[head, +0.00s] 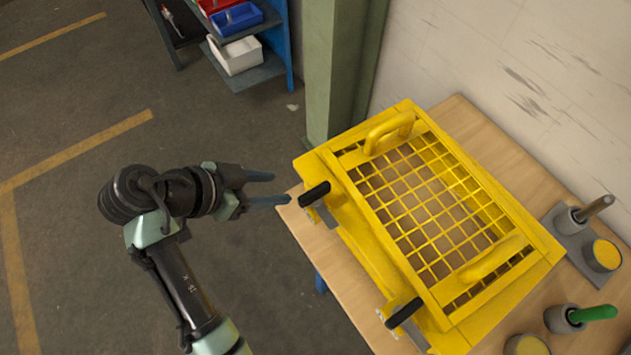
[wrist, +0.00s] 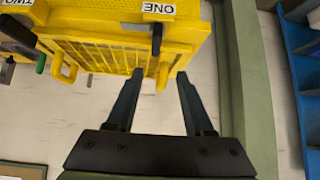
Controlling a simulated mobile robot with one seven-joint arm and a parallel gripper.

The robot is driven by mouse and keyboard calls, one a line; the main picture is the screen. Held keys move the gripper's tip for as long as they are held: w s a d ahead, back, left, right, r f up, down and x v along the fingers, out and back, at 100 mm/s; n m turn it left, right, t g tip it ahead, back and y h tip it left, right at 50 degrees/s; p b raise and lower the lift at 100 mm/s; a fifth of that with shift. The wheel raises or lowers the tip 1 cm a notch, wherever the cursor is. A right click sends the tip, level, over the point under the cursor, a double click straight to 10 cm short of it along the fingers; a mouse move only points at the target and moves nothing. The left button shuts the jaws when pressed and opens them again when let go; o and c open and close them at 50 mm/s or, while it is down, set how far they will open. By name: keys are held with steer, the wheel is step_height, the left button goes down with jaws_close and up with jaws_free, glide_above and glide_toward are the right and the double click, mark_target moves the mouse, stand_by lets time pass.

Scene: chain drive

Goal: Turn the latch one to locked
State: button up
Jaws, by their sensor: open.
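Latch one (head: 314,194) is a black handle on the yellow guard's (head: 325,165) near side, at the corner closest to my gripper. In the wrist view latch one (wrist: 157,38) hangs below the white ONE label (wrist: 158,9). My gripper (head: 281,188) is open and empty, its two dark fingers aimed at latch one. In the wrist view the fingertips (wrist: 160,73) lie either side of the handle's line, with the handle apart from them. Latch two (head: 404,312) is a similar black handle at the guard's front corner, near the TWO label (wrist: 15,4) in the wrist view.
The guard with its mesh and two yellow handles lies on a wooden table (head: 302,222). A green-handled tool (head: 595,313) and a grey holder (head: 569,222) stand at the right. A green pillar (head: 335,75) rises behind. A shelf with bins (head: 237,55) is at back left. Floor space is clear.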

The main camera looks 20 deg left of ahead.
mark_target(314, 191)
steer(key=p+x, duration=0.1)
steer(key=x, duration=0.5)
steer(key=p+x, duration=0.1)
steer(key=x, duration=0.6)
steer(key=shift+s+d+f, duration=0.15)
steer(key=shift+s+d, duration=0.1)
steer(key=shift+s, duration=0.1)
steer(key=shift+c, duration=0.3)
jaws_close()
